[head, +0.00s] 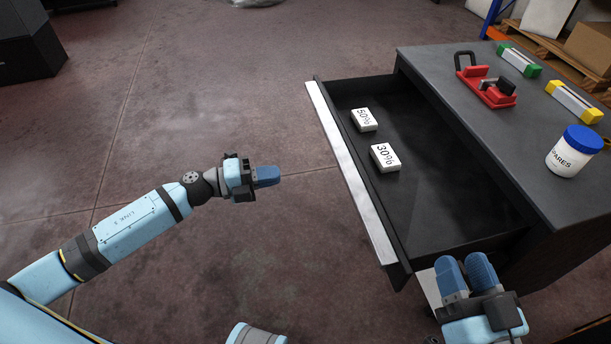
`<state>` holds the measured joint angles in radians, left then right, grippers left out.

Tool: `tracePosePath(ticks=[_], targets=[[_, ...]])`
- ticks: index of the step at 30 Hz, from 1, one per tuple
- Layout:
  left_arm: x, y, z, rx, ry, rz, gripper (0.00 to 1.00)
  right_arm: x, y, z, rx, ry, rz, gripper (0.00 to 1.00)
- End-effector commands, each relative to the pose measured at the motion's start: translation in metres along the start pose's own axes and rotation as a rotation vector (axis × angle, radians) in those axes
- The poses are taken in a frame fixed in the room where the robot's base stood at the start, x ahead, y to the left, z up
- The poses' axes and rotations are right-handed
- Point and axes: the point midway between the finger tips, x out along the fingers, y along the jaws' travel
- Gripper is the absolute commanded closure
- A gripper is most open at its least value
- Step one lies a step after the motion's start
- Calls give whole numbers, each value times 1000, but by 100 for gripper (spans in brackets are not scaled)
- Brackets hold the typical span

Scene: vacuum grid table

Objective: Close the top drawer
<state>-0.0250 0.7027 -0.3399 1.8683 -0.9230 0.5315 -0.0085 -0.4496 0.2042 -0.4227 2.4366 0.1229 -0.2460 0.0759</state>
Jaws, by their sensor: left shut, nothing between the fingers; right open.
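The top drawer (355,195) of the dark cabinet (505,175) is pulled far out to the left, with a pale strip along its front edge. Two white blocks lie inside it, one marked 50% (364,120) and one marked 30% (385,158). My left gripper (276,176) is shut and empty, to the left of the drawer front and apart from it. My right gripper (466,262) is open and empty, by the near side of the drawer at the lower right. Whether it touches the drawer, I cannot tell.
On the cabinet top are a red tool (487,88), a green-ended block (519,62), a yellow-ended block (573,102) and a white jar with a blue lid (573,152). A pallet with a cardboard box (590,47) stands behind.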

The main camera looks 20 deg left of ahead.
Motion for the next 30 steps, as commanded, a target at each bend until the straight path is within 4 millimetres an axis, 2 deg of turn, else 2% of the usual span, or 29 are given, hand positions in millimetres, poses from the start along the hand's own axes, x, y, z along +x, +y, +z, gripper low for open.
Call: tracePosePath(ticks=[12, 18, 24, 30], targets=[[83, -1, 1, 0, -1, -6, 100, -1, 4, 22, 4, -67, -4, 55], [116, -1, 0, -1, -1, -4, 100, -1, 5, 32, 4, -101, -7, 55], [130, -1, 1, -2, -4, -2, 100, -1, 6, 37, 5, -123, -8, 55], [132, -2, 0, -3, -3, -2, 100, -2, 6, 37, 6, -125, -9, 55]])
